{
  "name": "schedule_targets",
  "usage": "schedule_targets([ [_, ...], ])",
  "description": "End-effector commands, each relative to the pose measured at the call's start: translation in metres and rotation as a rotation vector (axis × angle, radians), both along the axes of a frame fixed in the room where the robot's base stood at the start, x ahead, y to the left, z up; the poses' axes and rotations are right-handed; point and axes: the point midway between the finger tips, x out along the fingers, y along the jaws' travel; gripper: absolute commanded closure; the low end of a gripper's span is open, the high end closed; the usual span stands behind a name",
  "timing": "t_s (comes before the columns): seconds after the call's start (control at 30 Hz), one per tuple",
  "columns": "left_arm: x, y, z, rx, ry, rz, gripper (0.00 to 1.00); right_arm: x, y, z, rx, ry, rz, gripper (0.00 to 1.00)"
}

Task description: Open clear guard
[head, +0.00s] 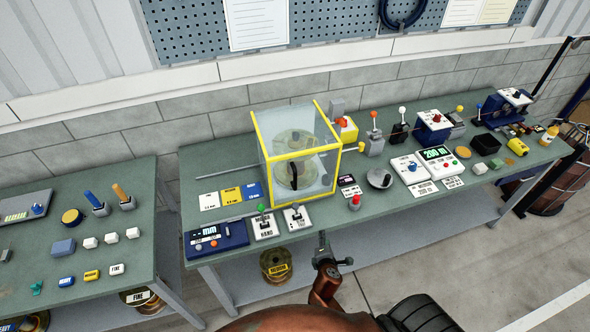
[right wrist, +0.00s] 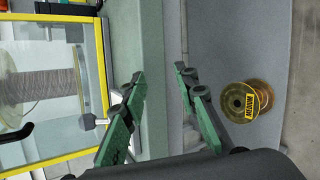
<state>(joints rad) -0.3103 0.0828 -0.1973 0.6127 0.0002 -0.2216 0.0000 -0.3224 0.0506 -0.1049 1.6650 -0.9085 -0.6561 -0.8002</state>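The clear guard (head: 318,165) is a see-through box with yellow edges on the long green bench, and it looks shut. A black handle (head: 294,175) stands upright on its front panel. A wire spool (head: 290,142) shows inside. In the right wrist view, the guard's yellow frame (right wrist: 104,70) and clear panel fill the left side. The black handle (right wrist: 14,134) is partly cut off at the left edge. My right gripper (head: 324,246) is in front of the bench edge, below and right of the guard. Its green fingers (right wrist: 160,76) are apart and empty. My left gripper is not in view.
A blue display unit (head: 216,239) and two small lever switches (head: 264,224) sit in front of the guard. A red button (head: 354,202) is at its right. A labelled spool (head: 276,265) is on the lower shelf. Floor is clear at lower right.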

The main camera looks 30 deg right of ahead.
Motion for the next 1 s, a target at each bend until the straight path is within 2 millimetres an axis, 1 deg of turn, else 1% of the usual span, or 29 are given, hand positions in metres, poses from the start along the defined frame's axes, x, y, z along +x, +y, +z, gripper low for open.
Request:
schedule_targets([
  [0.03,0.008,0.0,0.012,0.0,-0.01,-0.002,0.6,0.006,-0.006,0.046,-0.072,-0.024,0.006,0.72],
  [0.07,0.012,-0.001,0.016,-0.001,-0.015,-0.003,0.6,0.009,-0.009,0.068,-0.116,-0.035,0.012,0.72],
  [0.1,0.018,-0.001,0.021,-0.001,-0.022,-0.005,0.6,0.013,-0.013,0.096,-0.181,-0.046,0.02,0.72],
  [0.13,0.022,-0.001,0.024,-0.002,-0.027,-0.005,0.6,0.015,-0.015,0.118,-0.235,-0.053,0.029,0.72],
  [0.17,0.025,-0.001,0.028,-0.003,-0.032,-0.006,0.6,0.019,-0.016,0.14,-0.295,-0.058,0.042,0.72],
  [0.2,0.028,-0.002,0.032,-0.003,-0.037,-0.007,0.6,0.025,-0.014,0.167,-0.392,-0.056,0.069,0.72],
  [0.23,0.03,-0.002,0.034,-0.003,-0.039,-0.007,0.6,0.03,-0.011,0.182,-0.465,-0.05,0.095,0.72],
  [0.3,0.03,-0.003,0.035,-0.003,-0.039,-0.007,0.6,0.044,0.0,0.204,-0.63,-0.022,0.167,0.72],
  [0.37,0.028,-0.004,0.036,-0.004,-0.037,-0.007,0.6,0.056,0.012,0.217,-0.764,0.007,0.231,0.72],
  [0.4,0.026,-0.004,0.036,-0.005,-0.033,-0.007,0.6,0.064,0.022,0.222,-0.848,0.028,0.273,0.72],
  [0.5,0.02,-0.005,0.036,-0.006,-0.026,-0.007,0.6,0.082,0.044,0.232,-1.031,0.076,0.367,0.72],
  [0.63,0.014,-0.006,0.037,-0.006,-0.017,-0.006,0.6,0.096,0.065,0.236,-1.188,0.122,0.446,0.72],
  [0.7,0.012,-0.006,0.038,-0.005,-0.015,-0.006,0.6,0.101,0.069,0.237,-1.226,0.133,0.465,0.72],
  [0.77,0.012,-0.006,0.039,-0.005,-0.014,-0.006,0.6,0.107,0.068,0.238,-1.237,0.136,0.471,0.72],
  [1.0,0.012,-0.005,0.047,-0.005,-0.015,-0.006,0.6,0.14,0.053,0.239,-1.237,0.135,0.47,0.72],
])
